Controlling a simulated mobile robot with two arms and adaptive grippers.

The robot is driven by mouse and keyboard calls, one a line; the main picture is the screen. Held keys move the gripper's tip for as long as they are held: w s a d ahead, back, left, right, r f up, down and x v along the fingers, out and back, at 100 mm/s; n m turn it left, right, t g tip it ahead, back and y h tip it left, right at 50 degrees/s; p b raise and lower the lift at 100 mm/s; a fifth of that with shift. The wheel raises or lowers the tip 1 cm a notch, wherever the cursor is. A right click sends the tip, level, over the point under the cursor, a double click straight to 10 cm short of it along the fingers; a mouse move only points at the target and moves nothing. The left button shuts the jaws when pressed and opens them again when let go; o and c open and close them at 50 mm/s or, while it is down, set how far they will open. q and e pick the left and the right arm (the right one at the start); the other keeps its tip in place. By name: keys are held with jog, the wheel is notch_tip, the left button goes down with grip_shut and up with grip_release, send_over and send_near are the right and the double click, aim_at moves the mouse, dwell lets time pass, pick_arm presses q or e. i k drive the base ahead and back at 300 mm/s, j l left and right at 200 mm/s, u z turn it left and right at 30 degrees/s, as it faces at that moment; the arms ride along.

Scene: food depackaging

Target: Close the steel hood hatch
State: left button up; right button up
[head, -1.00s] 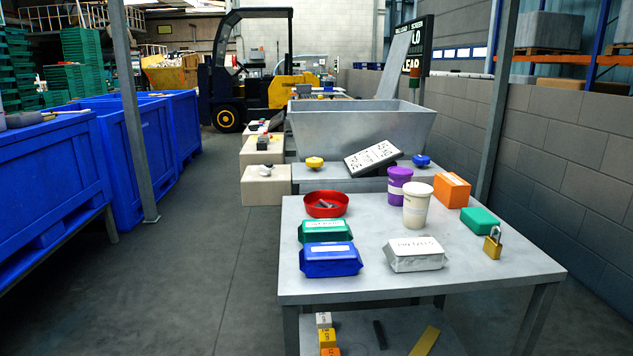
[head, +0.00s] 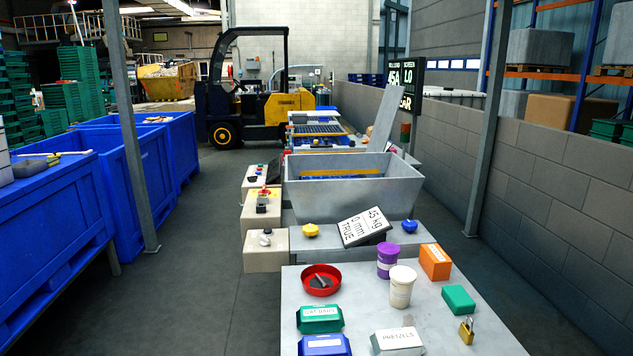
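A flat grey steel panel (head: 383,122), which looks like the hood hatch, stands up at a slant at the back right of the grey steel hopper (head: 325,205). The hopper is open at the top; a yellow bar and blue shapes show within its rim. I cannot tell how the panel is hinged, as its lower end is partly hidden behind the hopper. Neither of my grippers is in view.
The near table (head: 365,305) carries a red bowl (head: 320,280), cups, packages and a padlock (head: 466,330). A tilted display (head: 364,226) stands before the hopper. Control boxes (head: 262,211) stand left of it. Blue bins (head: 65,205) line the left; open floor lies between.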

aim_at(390, 102)
jog(key=i+l, duration=0.1)
jog(key=l, duration=0.45)
jog(key=i+l+u, duration=0.1)
jog(key=l, duration=0.4)
jog(key=i+l, duration=0.1)
jog(key=l, duration=0.45)
jog(key=i+l+u, duration=0.1)
jog(key=l, duration=0.45)
jog(key=i+l+u, duration=0.1)
jog(key=l, duration=0.5)
jog(key=i+l+u, duration=0.15)
jog(key=l, duration=0.45)
jog(key=i+l+u, duration=0.1)
jog(key=l, duration=0.5)
jog(key=i+l+u, duration=0.2)
jog(key=i+l, duration=0.5)
jog(key=i+l+u, duration=0.25)
jog(key=u, duration=0.15)
jog(key=i+l+u, duration=0.2)
jog(key=l+u, duration=0.25)
